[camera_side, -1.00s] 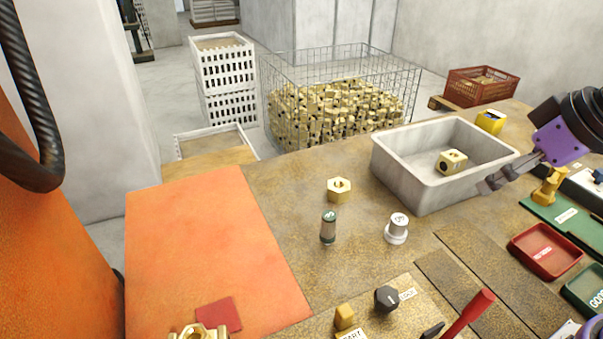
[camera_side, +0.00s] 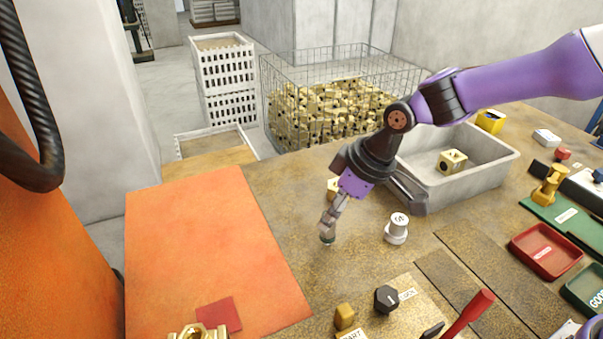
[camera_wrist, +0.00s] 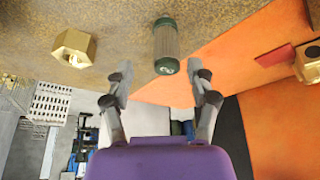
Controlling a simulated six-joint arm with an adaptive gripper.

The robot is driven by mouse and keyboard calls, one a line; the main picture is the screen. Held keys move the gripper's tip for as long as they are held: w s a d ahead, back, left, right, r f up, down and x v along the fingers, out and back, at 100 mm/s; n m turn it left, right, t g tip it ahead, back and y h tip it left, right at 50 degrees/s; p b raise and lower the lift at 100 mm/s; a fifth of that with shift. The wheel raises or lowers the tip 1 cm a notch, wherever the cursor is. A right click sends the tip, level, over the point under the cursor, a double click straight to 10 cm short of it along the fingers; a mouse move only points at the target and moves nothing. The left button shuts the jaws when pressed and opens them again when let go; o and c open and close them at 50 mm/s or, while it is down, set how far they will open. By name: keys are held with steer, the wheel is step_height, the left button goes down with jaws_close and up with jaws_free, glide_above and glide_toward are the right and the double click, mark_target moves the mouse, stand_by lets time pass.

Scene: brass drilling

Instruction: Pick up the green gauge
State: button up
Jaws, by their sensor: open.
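The green gauge (camera_wrist: 166,46) is a small cylinder with green ends and a grey knurled middle. In the wrist view it lies ahead of my gripper (camera_wrist: 161,85), between the lines of its two open fingers and just beyond their tips. In the side view my gripper (camera_side: 329,222) reaches down over the gauge and hides most of it; only a dark lower part of the gauge (camera_side: 327,240) shows. The fingers are apart in the wrist view, with nothing visibly between them.
A brass hex nut (camera_wrist: 74,48) stands close by, mostly hidden behind my gripper in the side view. A white-topped gauge (camera_side: 397,228) stands to the right. A grey bin (camera_side: 480,178) holds a brass block (camera_side: 452,161). An orange panel (camera_side: 210,250) is at left.

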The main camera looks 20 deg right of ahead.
mark_target(321, 232)
steer(key=x, duration=0.3)
steer(key=s+x, duration=0.1)
steer(key=x, duration=0.1)
steer(key=shift+w+a+f, duration=0.1)
steer(key=shift+a+f, duration=0.05)
steer(key=shift+f, duration=0.1)
jaws_close()
